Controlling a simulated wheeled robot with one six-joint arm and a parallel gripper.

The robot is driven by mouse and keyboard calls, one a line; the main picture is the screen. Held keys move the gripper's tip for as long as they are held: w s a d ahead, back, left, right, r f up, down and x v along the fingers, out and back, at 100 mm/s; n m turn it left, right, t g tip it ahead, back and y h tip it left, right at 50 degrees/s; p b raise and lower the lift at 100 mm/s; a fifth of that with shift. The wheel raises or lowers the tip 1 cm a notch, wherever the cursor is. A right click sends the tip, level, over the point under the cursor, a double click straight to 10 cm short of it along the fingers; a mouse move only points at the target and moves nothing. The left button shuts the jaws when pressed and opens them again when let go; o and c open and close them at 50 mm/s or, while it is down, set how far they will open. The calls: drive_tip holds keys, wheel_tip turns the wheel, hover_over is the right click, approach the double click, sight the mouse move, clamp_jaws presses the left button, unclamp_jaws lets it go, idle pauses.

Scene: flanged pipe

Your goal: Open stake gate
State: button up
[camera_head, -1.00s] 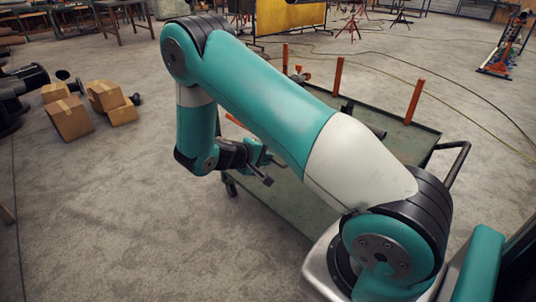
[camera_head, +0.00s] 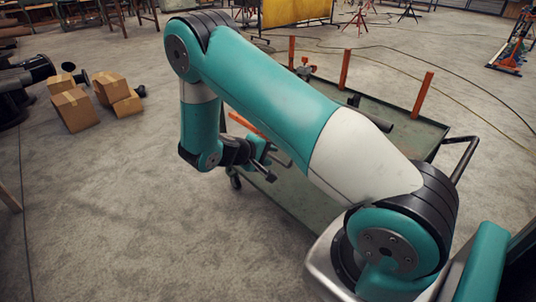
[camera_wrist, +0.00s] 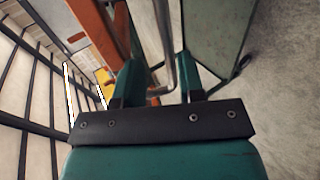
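A low green cart (camera_head: 300,198) stands behind my arm in the head view, with upright orange stakes (camera_head: 345,68) on it. A slanted orange bar (camera_head: 245,123) shows by the cart's left end, partly hidden by my arm. In the wrist view an orange bar (camera_wrist: 100,32) runs up at the upper left. A bent grey metal rod (camera_wrist: 164,45) reaches down between the two teal fingers of my gripper (camera_wrist: 158,78). The fingers are apart, with visible gaps beside the rod. My gripper (camera_head: 264,160) is at the cart's left end; its fingers are hard to make out there.
Cardboard boxes (camera_head: 75,109) and black pipe parts (camera_head: 30,72) lie on the floor at the left. A cart handle (camera_head: 466,155) sticks out at the right. Cables (camera_head: 470,75) cross the floor behind the cart. The floor at front left is clear.

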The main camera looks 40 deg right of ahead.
drive_tip(key=v, duration=1.7)
drive_tip(key=shift+a, duration=0.2)
drive_tip(key=shift+r, duration=0.1)
